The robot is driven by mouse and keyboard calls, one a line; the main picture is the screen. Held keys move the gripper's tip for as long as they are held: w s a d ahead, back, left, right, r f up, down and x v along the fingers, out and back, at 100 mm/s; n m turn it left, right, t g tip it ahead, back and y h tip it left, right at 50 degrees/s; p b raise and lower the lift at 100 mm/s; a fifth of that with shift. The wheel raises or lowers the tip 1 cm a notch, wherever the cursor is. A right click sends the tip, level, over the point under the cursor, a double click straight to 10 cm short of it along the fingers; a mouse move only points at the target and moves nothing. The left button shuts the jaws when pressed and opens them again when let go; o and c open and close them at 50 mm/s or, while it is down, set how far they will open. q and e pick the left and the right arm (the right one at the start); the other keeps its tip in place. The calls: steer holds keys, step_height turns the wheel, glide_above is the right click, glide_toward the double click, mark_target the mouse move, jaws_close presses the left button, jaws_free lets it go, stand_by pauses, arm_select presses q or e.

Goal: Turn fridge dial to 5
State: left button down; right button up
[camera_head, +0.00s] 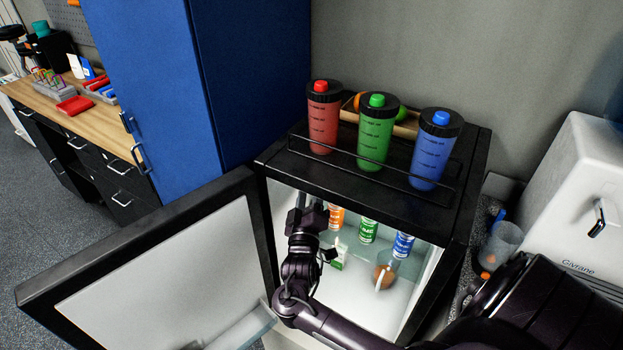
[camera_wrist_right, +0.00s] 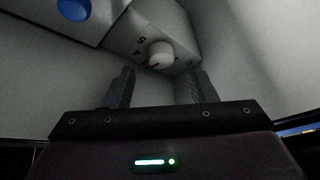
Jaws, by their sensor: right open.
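The fridge dial (camera_wrist_right: 160,54) is a small white round knob on a pale panel inside the fridge, seen in the right wrist view. A small red mark shows at its lower edge. My right gripper (camera_wrist_right: 160,86) is open, one finger on each side below the dial, with no contact visible. In the head view my right gripper (camera_head: 306,217) reaches into the upper left of the open fridge (camera_head: 432,210), and the dial is hidden there. My left gripper is not in view.
The fridge door (camera_head: 160,270) stands open to the left. Inside are spray cans, a small carton and a round brown item. Red, green and blue bottles (camera_head: 376,135) stand on top behind a rail. A blue round part (camera_wrist_right: 73,8) is near the dial.

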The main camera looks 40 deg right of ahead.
steer(key=x, duration=0.2)
steer(key=shift+w+d, duration=0.25)
steer(key=shift+d, duration=0.05)
steer(key=c, duration=1)
steer(key=shift+o, duration=0.2)
steer(key=shift+w+a+f+m+g+h+b, duration=0.1)
steer(key=shift+m+g+h+b, duration=0.5)
steer(key=shift+m+b, duration=1.2)
steer(key=shift+w+f+m+g+h+b, duration=0.15)
steer(key=shift+m+h+b, duration=0.7)
steer(key=shift+m+b, duration=0.95)
steer(key=shift+w+f+m+g+h+b, duration=0.1)
steer(key=shift+m+g+h+b, duration=0.65)
steer(key=shift+b, duration=1.65)
steer(key=shift+m+t, duration=0.3)
steer(key=shift+m, duration=0.25)
